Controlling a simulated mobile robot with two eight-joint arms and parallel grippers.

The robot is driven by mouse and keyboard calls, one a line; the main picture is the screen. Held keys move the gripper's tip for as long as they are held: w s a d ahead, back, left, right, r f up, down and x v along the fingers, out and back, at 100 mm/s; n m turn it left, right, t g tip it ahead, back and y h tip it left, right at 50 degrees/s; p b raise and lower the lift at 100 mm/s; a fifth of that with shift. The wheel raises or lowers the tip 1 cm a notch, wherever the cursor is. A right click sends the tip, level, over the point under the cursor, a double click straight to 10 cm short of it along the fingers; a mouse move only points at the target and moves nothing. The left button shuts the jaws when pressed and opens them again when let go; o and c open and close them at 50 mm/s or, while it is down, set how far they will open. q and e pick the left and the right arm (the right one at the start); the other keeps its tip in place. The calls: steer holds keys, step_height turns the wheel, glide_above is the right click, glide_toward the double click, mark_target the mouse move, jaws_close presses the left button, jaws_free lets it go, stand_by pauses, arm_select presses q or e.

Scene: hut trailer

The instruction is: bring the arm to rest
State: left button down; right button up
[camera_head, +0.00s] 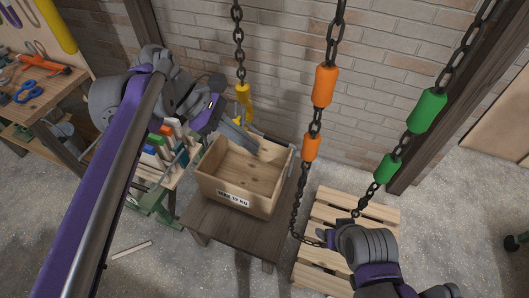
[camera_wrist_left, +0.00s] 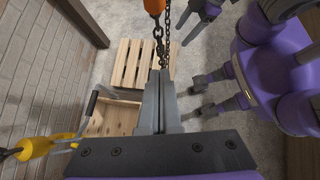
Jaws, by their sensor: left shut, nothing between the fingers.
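My left gripper (camera_head: 255,148) reaches in from the left on its purple and grey arm. Its fingers are shut and empty, over the back part of an open wooden crate (camera_head: 232,200) with a label on its front. In the left wrist view the shut fingers (camera_wrist_left: 160,80) point away from the camera, with the crate (camera_wrist_left: 118,118) below and to the left. My right gripper (camera_head: 322,236) is low at the right, by the orange chain over the pallet. In the left wrist view its fingers (camera_wrist_left: 190,101) appear apart, with nothing visible between them.
Chains with a yellow hook (camera_head: 244,100), orange sleeves (camera_head: 325,86) and green sleeves (camera_head: 427,110) hang around the arms. The crate stands on a low wooden table (camera_head: 245,238). A pallet (camera_head: 378,208) lies to its right. A workbench (camera_head: 40,95) with tools is at left.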

arm_select(q)
steer(key=s+v, duration=0.1)
steer(key=v, duration=0.3)
steer(key=s+a+f+m+t+y, duration=0.2)
steer(key=s+a+f+m+y, duration=0.1)
steer(key=f, duration=0.4)
steer(key=s+a+f+m+t+y, duration=0.2)
steer(key=s+a+f+m+y, duration=0.1)
steer(key=f+m, duration=0.4)
steer(key=s+a+f+m+t+y, duration=0.2)
steer(key=s+a+f+m, duration=0.3)
steer(key=f, duration=0.4)
steer(key=shift+s+a+f+m+t+y, duration=0.25)
steer(key=shift+s+a+m+t+y, duration=0.15)
steer(key=shift+t, duration=0.2)
steer(key=shift+w, duration=0.1)
stand_by(0.3)
